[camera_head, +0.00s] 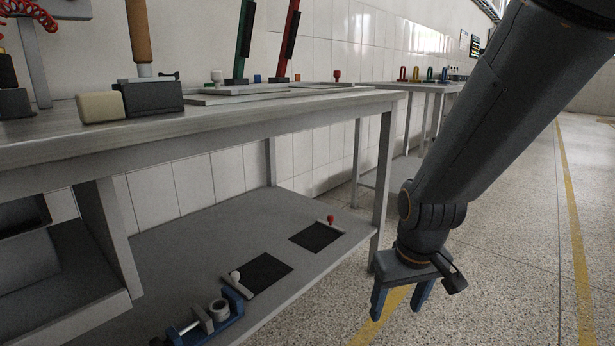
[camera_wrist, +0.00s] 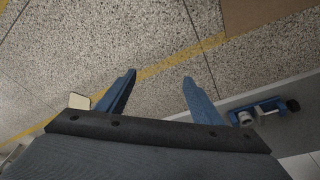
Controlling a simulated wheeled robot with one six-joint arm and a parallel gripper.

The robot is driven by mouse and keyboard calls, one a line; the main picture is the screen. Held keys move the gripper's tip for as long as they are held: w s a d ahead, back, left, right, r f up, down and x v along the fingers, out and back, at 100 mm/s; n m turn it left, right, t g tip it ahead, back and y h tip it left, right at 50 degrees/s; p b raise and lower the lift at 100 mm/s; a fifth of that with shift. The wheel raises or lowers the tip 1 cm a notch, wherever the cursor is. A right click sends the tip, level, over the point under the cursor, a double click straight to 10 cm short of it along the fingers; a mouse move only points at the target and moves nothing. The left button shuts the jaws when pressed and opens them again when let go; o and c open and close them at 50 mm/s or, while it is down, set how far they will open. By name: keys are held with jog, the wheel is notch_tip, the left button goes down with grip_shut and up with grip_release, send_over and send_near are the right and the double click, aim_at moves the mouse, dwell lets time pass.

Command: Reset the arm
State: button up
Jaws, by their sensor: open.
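My gripper (camera_head: 402,299) hangs at the end of my arm, pointing down, to the right of the workbench and over the speckled floor. Its two blue fingers are apart with nothing between them. In the wrist view, my gripper (camera_wrist: 160,85) also shows spread fingers with bare floor and a yellow line behind them. The arm slants down from the upper right of the head view.
The workbench (camera_head: 60,150) stands at left, with a lower shelf (camera_head: 180,245). On the shelf are two black pads (camera_head: 265,272) (camera_head: 316,236) and a blue vise (camera_head: 212,322), also in the wrist view (camera_wrist: 262,110). Another table (camera_head: 432,88) stands behind. The floor at right is clear.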

jog(key=s+a+r+n+g+y+p, duration=0.1)
jog(key=s+a+r+n, duration=0.15)
jog(key=s+a, duration=0.4)
jog(key=s+a+r+n+g, duration=0.1)
jog(key=s+a+r, duration=0.3)
jog(key=s+a, duration=0.25)
jog(key=s+a+r+n+y+p, duration=0.1)
jog(key=s+a+r, duration=0.3)
jog(key=s+a, duration=0.25)
jog(key=d+r+m+p, duration=0.2)
jog(key=d+r+p, duration=0.5)
jog(key=p, duration=0.5)
jog(key=d+r+m+h+p, duration=0.1)
jog(key=d+r+m+p, duration=0.1)
jog(key=d+r+p, duration=0.5)
jog(key=d+r+m+h+p, duration=0.1)
jog(key=d+r+m+p, duration=0.2)
jog(key=d+r+p, duration=0.4)
notch_tip(320, 180, up, 7)
jog(key=p, duration=1.1)
jog(key=shift+s+r+p, duration=0.2)
jog(key=shift+p, duration=0.15)
jog(key=shift+d, duration=0.1)
